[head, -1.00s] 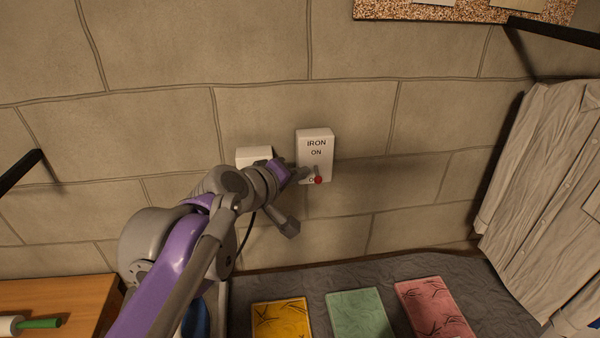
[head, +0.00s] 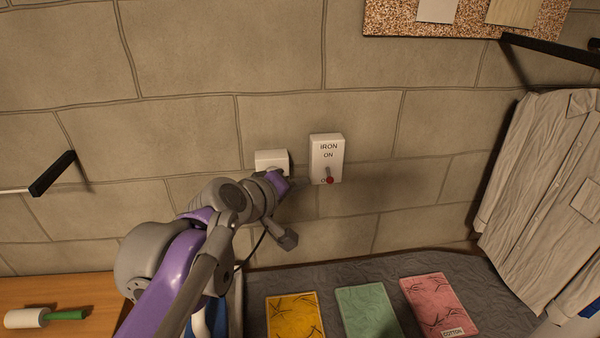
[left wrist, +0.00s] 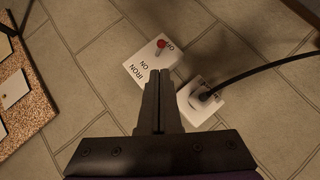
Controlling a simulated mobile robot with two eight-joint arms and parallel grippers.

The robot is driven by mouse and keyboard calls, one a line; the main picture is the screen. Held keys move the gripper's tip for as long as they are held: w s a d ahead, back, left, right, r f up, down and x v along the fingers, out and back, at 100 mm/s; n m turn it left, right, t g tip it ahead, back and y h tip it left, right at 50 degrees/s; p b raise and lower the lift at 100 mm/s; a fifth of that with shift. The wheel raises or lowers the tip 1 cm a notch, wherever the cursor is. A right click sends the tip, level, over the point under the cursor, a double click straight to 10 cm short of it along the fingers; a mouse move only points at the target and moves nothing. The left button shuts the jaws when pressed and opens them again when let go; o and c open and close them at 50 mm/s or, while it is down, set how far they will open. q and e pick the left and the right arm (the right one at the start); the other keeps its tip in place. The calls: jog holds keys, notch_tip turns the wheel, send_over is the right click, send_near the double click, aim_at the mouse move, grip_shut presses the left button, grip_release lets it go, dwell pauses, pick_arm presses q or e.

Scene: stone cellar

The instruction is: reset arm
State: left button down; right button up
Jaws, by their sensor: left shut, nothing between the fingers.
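My left gripper (head: 283,184) is in front of the stone wall, just below a white socket (head: 271,158) and to the left of the switch box. In the left wrist view its two fingers (left wrist: 159,88) are closed together with nothing between them. The white switch box (head: 327,150) reads IRON and ON, and its red-tipped lever (head: 329,180) points down, over the lower label. The switch box also shows in the left wrist view (left wrist: 141,66), beyond the fingertips. The gripper appears apart from it. My right gripper is not in view.
A black cord (left wrist: 260,70) is plugged into the socket beside the fingers. Below lie a yellow (head: 293,316), a green (head: 367,312) and a pink cloth (head: 438,305) on a grey padded surface. A grey shirt (head: 545,200) hangs at right. A lint roller (head: 45,317) lies at lower left.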

pick_arm(q)
jog(key=s+a+f+m+g+y, duration=0.2)
jog(key=s+a+f, duration=0.3)
jog(key=s+f, duration=0.3)
jog(key=s+a+f+m+g+y, duration=0.2)
jog(key=s+a+f, duration=0.3)
jog(key=f, duration=0.6)
jog(key=s+a+f+m+g+y, duration=0.2)
jog(key=s+a+f, duration=0.2)
jog(key=s+f, duration=0.6)
jog(key=shift+s+a+f+m, duration=0.15)
jog(key=shift+s+a+m, duration=0.15)
jog(key=shift+a+m, duration=0.1)
